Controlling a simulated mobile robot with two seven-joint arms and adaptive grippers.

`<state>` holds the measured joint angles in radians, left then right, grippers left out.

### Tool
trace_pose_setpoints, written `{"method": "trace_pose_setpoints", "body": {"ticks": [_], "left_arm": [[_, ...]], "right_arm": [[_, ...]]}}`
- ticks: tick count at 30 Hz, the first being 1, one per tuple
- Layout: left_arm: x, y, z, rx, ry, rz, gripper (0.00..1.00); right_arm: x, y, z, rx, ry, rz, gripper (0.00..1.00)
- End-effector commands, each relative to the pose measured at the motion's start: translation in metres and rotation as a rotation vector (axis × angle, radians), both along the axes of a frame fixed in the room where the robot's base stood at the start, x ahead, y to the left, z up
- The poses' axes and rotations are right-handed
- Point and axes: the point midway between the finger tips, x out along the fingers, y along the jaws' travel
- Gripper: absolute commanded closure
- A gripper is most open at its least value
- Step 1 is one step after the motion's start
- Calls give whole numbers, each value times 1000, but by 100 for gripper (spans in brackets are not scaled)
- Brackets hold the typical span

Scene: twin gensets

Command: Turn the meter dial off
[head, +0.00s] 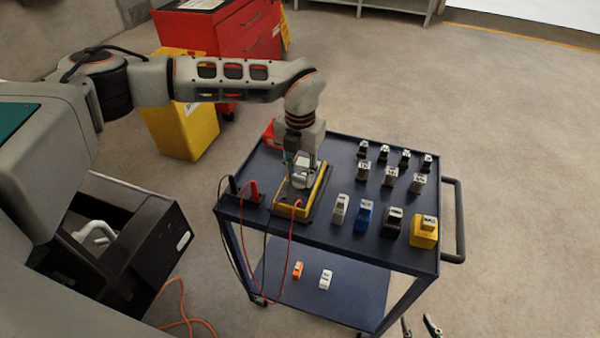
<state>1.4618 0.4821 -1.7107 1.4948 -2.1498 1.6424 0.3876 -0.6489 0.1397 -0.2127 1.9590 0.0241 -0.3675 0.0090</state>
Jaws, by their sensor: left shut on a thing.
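The meter (320,195) is a yellow-edged box with a dark face, lying on the left part of the blue cart's top. A red lead and a black lead run from it over the cart's edge. My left gripper (299,182) points down onto the meter's face and is shut on the dial. The gripper covers the dial, so its pointer and setting cannot be read. My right gripper (420,326) shows only as two fingertips at the bottom edge, apart with nothing between them.
The blue cart (320,233) carries several small blocks, including a blue one (364,214) and a yellow one (424,231), right of the meter. An orange item (298,269) and a white item (325,279) lie on its lower shelf. A red cabinet (235,38) stands behind.

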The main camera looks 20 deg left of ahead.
Motion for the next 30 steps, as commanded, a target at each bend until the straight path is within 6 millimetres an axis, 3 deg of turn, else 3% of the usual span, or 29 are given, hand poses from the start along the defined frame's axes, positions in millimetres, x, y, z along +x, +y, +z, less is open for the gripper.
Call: {"method": "trace_pose_setpoints", "body": {"ticks": [9,25,26,27,30], "left_arm": [[1,0,1,-1,-2,110,91],[1,0,1,-1,-3,130,91],[1,0,1,-1,-3,130,62],[1,0,1,-1,-3,130,53],[1,0,1,0,-2,129,53]], "right_arm": [[1,0,2,1,-5,0,69],[1,0,2,1,-5,0,69],[1,0,2,1,-5,0,69],[1,0,2,1,-4,0,69],[1,0,1,0,-3,0,69]]}}
